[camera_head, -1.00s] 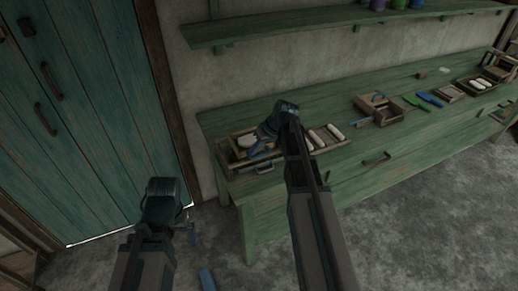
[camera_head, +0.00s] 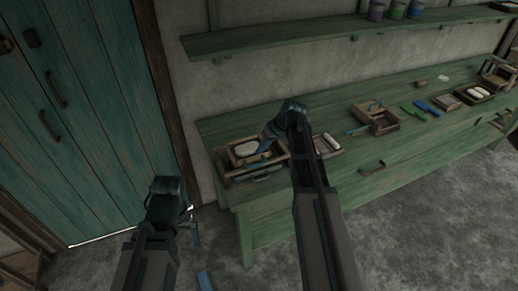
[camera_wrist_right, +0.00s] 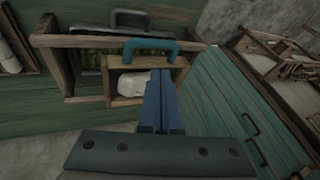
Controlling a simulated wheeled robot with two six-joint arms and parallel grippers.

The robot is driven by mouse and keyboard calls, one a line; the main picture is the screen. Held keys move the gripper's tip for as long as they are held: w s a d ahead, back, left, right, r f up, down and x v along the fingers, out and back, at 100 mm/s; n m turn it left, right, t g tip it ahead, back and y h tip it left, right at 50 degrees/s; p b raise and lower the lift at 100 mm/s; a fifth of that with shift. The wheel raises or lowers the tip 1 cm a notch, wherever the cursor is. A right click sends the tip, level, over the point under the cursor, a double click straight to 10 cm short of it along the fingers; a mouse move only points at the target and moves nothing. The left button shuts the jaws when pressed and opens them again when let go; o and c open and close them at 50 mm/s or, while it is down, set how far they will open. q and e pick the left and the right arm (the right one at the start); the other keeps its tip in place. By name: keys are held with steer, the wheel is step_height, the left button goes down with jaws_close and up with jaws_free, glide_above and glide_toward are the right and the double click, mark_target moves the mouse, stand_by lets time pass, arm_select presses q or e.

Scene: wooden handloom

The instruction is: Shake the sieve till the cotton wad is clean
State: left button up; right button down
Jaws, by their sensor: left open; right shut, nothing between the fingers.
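The sieve (camera_head: 231,155), a small wooden frame, is at the left end of the green bench. It also shows in the right wrist view (camera_wrist_right: 109,87). A white cotton wad (camera_head: 246,148) lies in it; in the wrist view the wad (camera_wrist_right: 130,84) is partly hidden by my fingers. A teal handle (camera_wrist_right: 150,46) shows at the frame. My right gripper (camera_head: 262,147) is shut and empty over the sieve's right side. Its blue fingertips (camera_wrist_right: 161,73) show beside the wad, apart from the handle. My left gripper (camera_head: 192,222) is open and empty, low in front of the door.
The sieve is in or over a larger wooden tray (camera_wrist_right: 47,57) with a grey handle (camera_wrist_right: 131,14). A tray with white rolls (camera_head: 329,143) is to the right, partly behind my right arm. A wooden box (camera_head: 375,119) stands further right. A green shelf (camera_head: 300,38) hangs above.

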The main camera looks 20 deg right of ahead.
mark_target(265, 162)
steer(key=p+v, duration=0.5)
steer(key=v, duration=0.2)
steer(key=s+d+f+m+t+y+b, duration=0.1)
steer(key=s+d+f+b, duration=0.15)
steer(key=d+b, duration=0.2)
steer(key=s+d+f+m+t+b, duration=0.1)
steer(key=d+f+b, duration=0.2)
steer(key=d, duration=0.3)
steer(key=w+a+f+b, duration=0.4)
steer(key=a+f+b, duration=0.3)
steer(key=a, duration=0.1)
steer(key=shift+w, duration=0.2)
steer(key=shift+a, duration=0.25)
steer(key=shift+a+r, duration=0.1)
steer(key=shift+a, duration=0.8)
steer(key=shift+d, duration=0.1)
